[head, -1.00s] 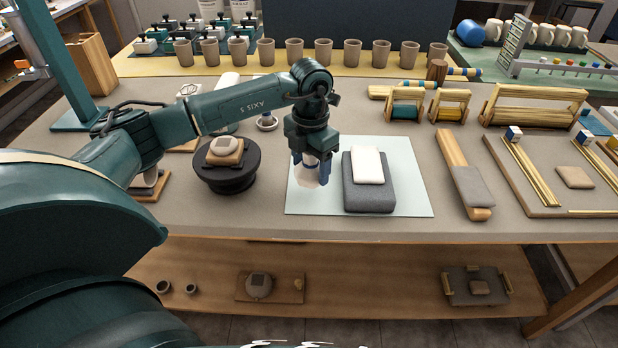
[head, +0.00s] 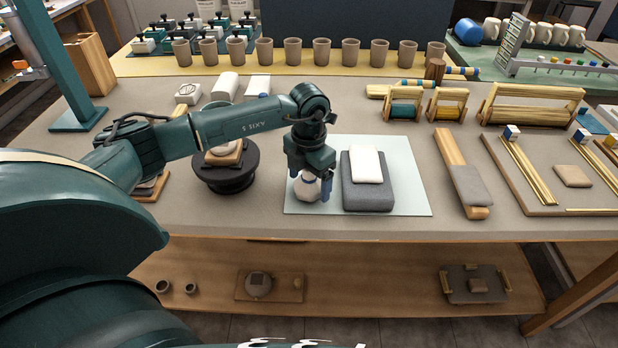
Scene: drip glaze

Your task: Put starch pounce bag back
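The starch pounce bag (head: 306,190) is a small whitish round bag with a blue tie at its neck. It is low over the left part of the pale green mat (head: 405,190); whether it touches the mat is hard to tell. My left gripper (head: 311,186) points down with one finger on each side of the bag's neck and appears shut on it. The fingers hide part of the bag. My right gripper is not in view.
A grey block (head: 368,196) with a white pad (head: 366,164) stands right of the bag on the mat. A dark turntable (head: 226,180) is to the left. A wooden paddle (head: 455,160) lies to the right. Several cups (head: 321,50) line the back.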

